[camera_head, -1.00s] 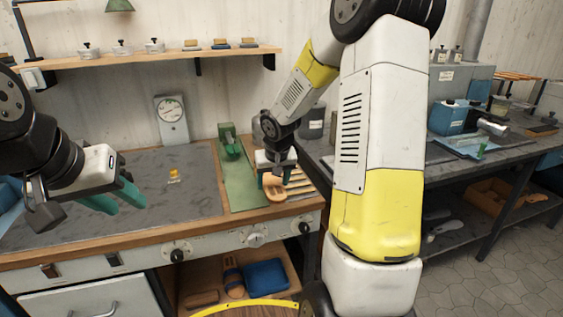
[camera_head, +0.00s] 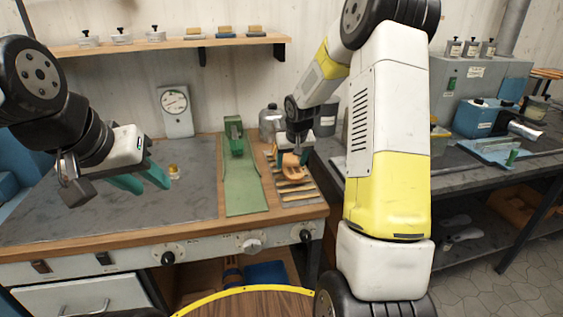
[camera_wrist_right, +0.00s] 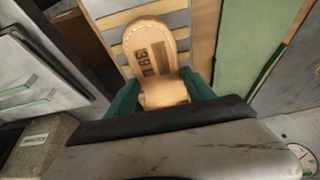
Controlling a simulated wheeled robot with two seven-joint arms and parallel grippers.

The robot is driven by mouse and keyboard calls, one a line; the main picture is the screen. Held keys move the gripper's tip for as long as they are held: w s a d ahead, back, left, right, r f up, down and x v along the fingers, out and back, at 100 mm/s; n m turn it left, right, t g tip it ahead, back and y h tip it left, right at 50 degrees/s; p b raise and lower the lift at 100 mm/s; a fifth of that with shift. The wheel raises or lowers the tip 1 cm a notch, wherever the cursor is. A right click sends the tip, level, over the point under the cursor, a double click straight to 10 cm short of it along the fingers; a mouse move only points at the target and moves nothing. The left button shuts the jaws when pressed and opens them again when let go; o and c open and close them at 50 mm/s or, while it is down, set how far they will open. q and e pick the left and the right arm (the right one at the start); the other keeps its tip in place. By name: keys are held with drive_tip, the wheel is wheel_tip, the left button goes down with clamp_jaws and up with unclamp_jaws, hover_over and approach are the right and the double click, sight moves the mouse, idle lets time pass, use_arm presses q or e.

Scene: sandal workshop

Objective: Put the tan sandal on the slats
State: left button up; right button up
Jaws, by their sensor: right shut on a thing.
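The tan sandal (camera_head: 292,170) is in my right gripper (camera_head: 293,155), over the far part of the slats (camera_head: 297,195) at the bench's right end. In the right wrist view the sandal's sole (camera_wrist_right: 150,45) bears printed marks, and the green fingers of my right gripper (camera_wrist_right: 163,88) are shut on its strap band from both sides. The slats show behind the sole there (camera_wrist_right: 115,20). I cannot tell whether the sole touches them. My left gripper (camera_head: 150,186) is open and empty above the bench's dark top at left.
A green mat (camera_head: 243,190) with a green device (camera_head: 235,138) lies left of the slats. A dial gauge (camera_head: 176,108) and a metal can (camera_head: 270,122) stand at the back. The dark mat's middle is clear.

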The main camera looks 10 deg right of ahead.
drive_tip(key=shift+f, duration=1.25)
drive_tip(key=shift+f, duration=0.15)
drive_tip(key=o, duration=1.8)
drive_tip(key=shift+c, duration=0.2)
